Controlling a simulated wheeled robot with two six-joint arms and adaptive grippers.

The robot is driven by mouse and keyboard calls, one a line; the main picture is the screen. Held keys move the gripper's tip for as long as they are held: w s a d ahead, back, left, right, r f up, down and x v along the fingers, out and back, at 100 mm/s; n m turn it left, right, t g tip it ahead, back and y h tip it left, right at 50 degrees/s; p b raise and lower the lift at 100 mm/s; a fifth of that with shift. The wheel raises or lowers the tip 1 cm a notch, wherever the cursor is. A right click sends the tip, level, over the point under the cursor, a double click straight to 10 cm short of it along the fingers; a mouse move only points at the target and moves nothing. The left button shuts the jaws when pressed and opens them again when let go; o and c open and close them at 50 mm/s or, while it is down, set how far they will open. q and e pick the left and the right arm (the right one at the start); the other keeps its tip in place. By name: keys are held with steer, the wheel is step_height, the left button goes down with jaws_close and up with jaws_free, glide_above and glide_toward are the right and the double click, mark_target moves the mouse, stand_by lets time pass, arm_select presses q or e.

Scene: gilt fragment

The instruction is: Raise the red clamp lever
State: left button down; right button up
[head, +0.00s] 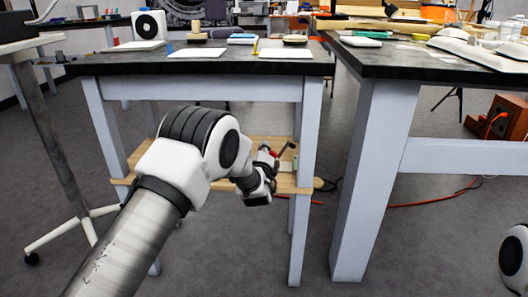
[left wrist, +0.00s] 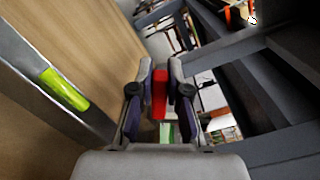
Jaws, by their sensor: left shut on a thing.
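The red clamp lever (left wrist: 159,92) shows between the two fingers of my left gripper (left wrist: 160,88) in the left wrist view. The fingers are shut on it, one on each side. In the head view my left gripper (head: 268,168) is at the front edge of the low wooden shelf under the table. A bit of the red lever (head: 273,153) shows beside it, with a dark bar slanting up to the right. The rest of the clamp is mostly hidden by the gripper. My right gripper is not in view.
The wooden shelf (head: 225,187) sits between pale table legs (head: 308,130), close to my left arm. The black tabletop (head: 200,65) is above it. A second table (head: 385,65) stands at the right. Grey floor is clear in front.

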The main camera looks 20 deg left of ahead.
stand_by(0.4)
arm_select(q)
steer(key=c, duration=1.1)
jaws_free()
steer(key=v, duration=1.2)
